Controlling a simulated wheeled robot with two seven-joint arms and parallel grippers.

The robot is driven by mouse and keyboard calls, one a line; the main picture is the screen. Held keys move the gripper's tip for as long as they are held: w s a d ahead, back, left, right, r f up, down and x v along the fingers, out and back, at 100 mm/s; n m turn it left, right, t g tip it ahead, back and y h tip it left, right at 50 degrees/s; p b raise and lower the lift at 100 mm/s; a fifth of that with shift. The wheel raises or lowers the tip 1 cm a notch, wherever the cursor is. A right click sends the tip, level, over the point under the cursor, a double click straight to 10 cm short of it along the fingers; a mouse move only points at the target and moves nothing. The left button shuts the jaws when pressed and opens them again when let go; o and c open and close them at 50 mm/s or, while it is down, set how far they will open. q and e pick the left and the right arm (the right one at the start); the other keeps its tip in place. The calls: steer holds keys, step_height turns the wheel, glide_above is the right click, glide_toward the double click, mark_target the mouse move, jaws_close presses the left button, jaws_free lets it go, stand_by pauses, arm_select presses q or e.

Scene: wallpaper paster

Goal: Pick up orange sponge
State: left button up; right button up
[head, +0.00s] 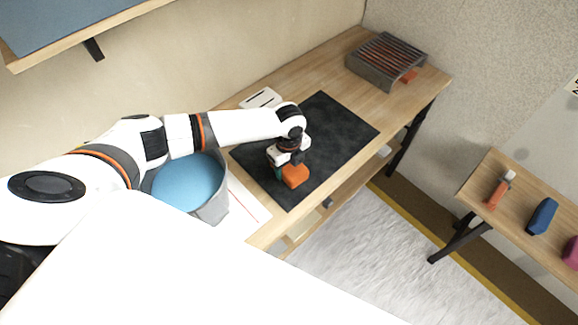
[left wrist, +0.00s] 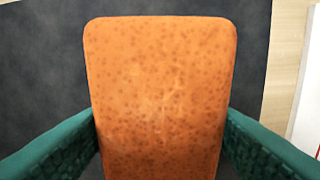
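The orange sponge (head: 295,176) is at the front part of the dark mat (head: 335,120) on the wooden workbench. My left gripper (head: 283,172) points down at it from above, with its green fingers partly hidden. In the left wrist view the speckled sponge (left wrist: 160,95) fills the middle. The green fingers of my left gripper (left wrist: 162,140) press against its left and right sides with no visible gap. I cannot tell whether the sponge rests on the mat or is slightly above it. My right gripper is not in view.
A grey bucket (head: 214,208) with blue contents stands left of the mat. A grey slatted box (head: 386,62) is at the bench's far end. A side shelf at right holds an orange-handled tool (head: 499,190), a blue block (head: 542,216) and a pink block (head: 571,252). The mat's far part is clear.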

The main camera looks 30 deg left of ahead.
arm_select(q)
steer(key=c, duration=0.4)
step_height(320, 180, up, 10)
steer(key=shift+r+b, duration=0.1)
steer(key=shift+b, duration=0.4)
